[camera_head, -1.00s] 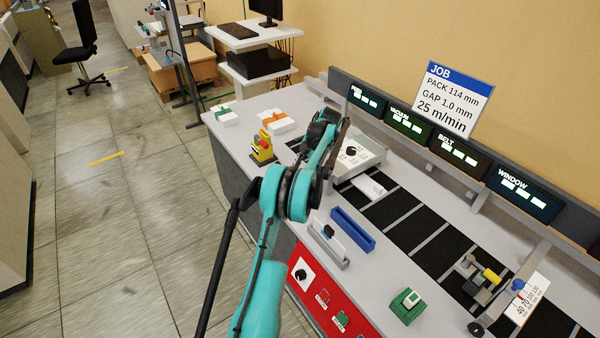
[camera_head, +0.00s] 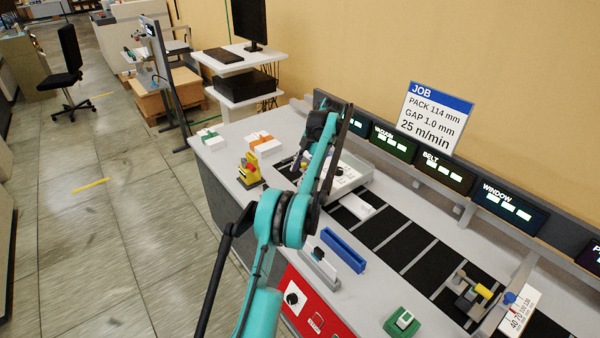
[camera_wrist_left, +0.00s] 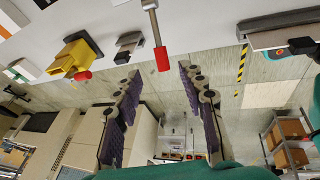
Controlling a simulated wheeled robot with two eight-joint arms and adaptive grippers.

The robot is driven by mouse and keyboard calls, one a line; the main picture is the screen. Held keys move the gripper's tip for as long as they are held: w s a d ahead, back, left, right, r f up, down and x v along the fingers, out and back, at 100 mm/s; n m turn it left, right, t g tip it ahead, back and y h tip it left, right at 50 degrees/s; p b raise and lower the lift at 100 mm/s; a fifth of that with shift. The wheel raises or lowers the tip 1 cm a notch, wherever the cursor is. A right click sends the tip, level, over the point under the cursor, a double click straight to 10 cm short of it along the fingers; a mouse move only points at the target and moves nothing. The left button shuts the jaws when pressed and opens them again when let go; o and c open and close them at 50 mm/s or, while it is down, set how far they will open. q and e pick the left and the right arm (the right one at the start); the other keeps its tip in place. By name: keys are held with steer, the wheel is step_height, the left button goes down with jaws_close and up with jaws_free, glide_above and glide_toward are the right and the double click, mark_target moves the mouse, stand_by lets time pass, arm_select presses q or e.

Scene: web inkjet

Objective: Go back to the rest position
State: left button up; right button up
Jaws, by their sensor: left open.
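My left arm, teal and black, rises from the bottom of the head view, bends at a round elbow joint (camera_head: 284,218) and reaches over the console. Its gripper is largely hidden by the arm there. In the left wrist view my left gripper (camera_wrist_left: 162,95) is open, its two dark padded fingers apart and nothing held between them. A metal rod with a red tip (camera_wrist_left: 161,57) hangs from the console near the gap between the fingers. My right gripper is in neither view.
The grey console (camera_head: 221,153) carries a yellow block with a red top (camera_head: 249,170), a blue tray (camera_head: 343,250), a green block (camera_head: 402,321) and a black-striped belt (camera_head: 402,246). A job sign (camera_head: 437,115) stands behind. Open tiled floor (camera_head: 110,235) lies left, with a black chair (camera_head: 67,75).

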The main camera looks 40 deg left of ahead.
arm_select(q)
steer(key=s+d+r+m+t+b, duration=0.1)
steer(key=s+d+r+m+t, duration=0.1)
steer(key=s+d+r+m, duration=0.25)
steer(key=s+d+r+m+t+h+b, duration=0.1)
steer(key=s+d+m, duration=0.2)
steer(key=d+m, duration=0.4)
steer(key=s+d+r+m+t+b, duration=0.1)
steer(key=s+d+r+m+t, duration=0.1)
steer(key=s+d+m, duration=0.45)
steer(key=s+d+f+m+t+h+b, duration=0.1)
steer(key=s+d+f+m+t, duration=0.1)
steer(key=s+d+f+m, duration=0.4)
steer(key=s+d+f+m+t+h+b, duration=0.1)
steer(key=s+d+f+m+t, duration=0.1)
steer(key=s+d+f+m, duration=0.4)
steer(key=s+d+m, duration=0.1)
steer(key=s+d, duration=0.1)
steer(key=s, duration=0.3)
steer(key=shift+d+f+m+h, duration=0.2)
steer(key=shift+d+m+h, duration=0.1)
steer(key=shift+h, duration=0.1)
